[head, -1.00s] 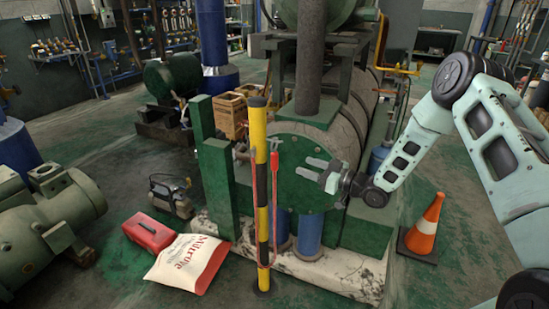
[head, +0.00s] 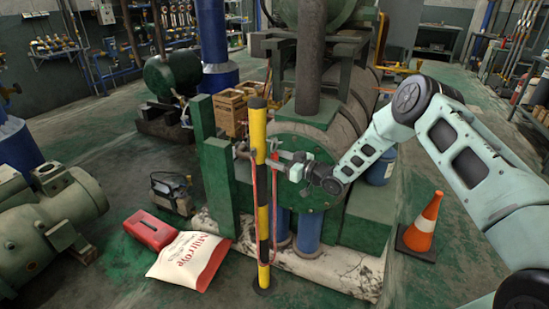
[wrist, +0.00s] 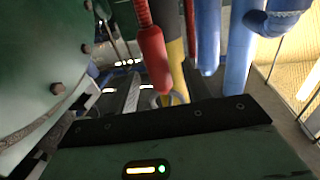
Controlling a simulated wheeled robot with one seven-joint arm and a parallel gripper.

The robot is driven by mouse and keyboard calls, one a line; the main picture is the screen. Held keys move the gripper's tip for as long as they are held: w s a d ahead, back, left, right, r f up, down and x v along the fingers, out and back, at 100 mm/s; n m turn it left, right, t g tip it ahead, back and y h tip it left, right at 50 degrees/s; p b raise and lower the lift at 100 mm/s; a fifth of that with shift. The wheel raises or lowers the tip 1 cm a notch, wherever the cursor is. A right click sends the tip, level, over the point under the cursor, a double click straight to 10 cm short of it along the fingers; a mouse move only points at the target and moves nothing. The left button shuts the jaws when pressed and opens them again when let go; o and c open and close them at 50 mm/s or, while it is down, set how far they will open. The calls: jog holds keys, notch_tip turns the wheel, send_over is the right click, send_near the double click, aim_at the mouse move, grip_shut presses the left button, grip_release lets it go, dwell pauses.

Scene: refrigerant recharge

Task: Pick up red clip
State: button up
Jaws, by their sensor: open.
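In the wrist view, the clip's red handle (wrist: 153,58) and ribbed red cable lie just ahead of my gripper, in front of the yellow post. A grey finger (wrist: 132,92) shows to the left of the handle. I cannot tell whether the fingers touch the clip.
An orange cone (head: 425,222) stands on the floor at right. A red box (head: 150,231), a white sack (head: 188,262) and a battery-like unit (head: 172,193) lie at left. The front floor is mostly clear.

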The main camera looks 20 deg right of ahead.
jog(key=shift+c, duration=0.3)
grip_shut()
jog(key=shift+r, duration=0.1)
jog(key=shift+s+d+r+b, duration=0.15)
jog(key=shift+r+b, duration=0.15)
jog(key=shift+r, duration=0.4)
jog(key=r+v, duration=0.1)
jog(key=v, duration=1.6)
jog(key=shift+s+d+r+b, duration=0.2)
jog(key=shift+s+b, duration=0.05)
jog(key=shift+b, duration=0.2)
